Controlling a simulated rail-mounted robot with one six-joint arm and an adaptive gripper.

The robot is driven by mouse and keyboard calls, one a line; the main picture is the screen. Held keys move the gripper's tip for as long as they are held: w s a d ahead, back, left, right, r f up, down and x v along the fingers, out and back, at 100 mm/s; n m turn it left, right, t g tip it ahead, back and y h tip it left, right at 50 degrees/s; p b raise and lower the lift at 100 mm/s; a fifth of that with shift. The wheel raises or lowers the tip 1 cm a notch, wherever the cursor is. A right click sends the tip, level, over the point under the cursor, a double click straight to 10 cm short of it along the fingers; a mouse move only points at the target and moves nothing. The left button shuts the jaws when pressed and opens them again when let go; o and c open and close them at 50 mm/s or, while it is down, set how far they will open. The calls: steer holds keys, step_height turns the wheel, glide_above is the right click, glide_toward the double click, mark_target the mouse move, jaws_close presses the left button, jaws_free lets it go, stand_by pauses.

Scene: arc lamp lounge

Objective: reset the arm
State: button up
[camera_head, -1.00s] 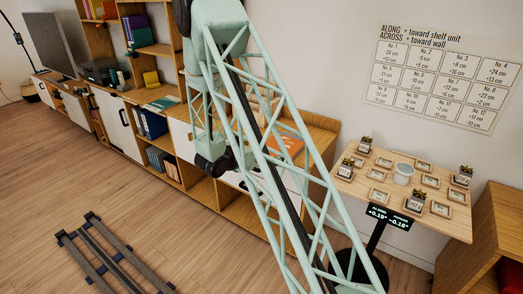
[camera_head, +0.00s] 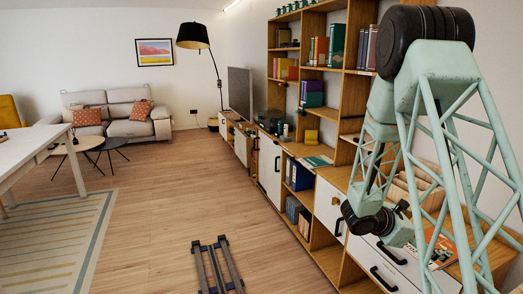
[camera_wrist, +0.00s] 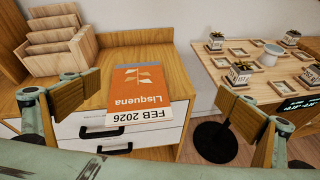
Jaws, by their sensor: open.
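My arm (camera_head: 455,130) is a pale green lattice with black joints, folded down at the right of the head view. It reaches over the low part of the wooden shelf unit (camera_head: 330,200). My gripper (camera_wrist: 158,108) is open, with its two wood-faced fingers wide apart in the wrist view and nothing between them in its grasp. Beyond the fingers, an orange and white booklet (camera_wrist: 138,88) marked "Lisquena" and "FEB 2026" lies on the unit's top. The booklet also shows partly behind my arm in the head view (camera_head: 440,247).
A wooden file rack (camera_wrist: 58,45) stands left of the booklet. A floor rail (camera_head: 217,268), sofa (camera_head: 115,115) and arc lamp (camera_head: 193,37) show; much floor is open.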

steer(key=s+a+r+m+g+y, duration=0.2)
steer(key=s+a+r+m, duration=0.3)
steer(key=s+r, duration=0.5)
steer(key=s+a+r+m+g+y, duration=0.15)
steer(key=s+a+r+m, duration=0.35)
steer(key=s+r, duration=0.5)
steer(key=s+a+r+m+t+y, duration=0.2)
steer(key=s+a+m+y, duration=0.2)
steer(key=s+a, duration=0.7)
steer(key=s+a+r+m+t+y, duration=0.3)
steer(key=s+a, duration=0.9)
steer(key=a, duration=0.5)
steer(key=shift+a+m+y, duration=0.25)
steer(key=shift+m+y, duration=0.55)
steer(key=shift+y, duration=0.45)
steer(key=shift+d, duration=0.1)
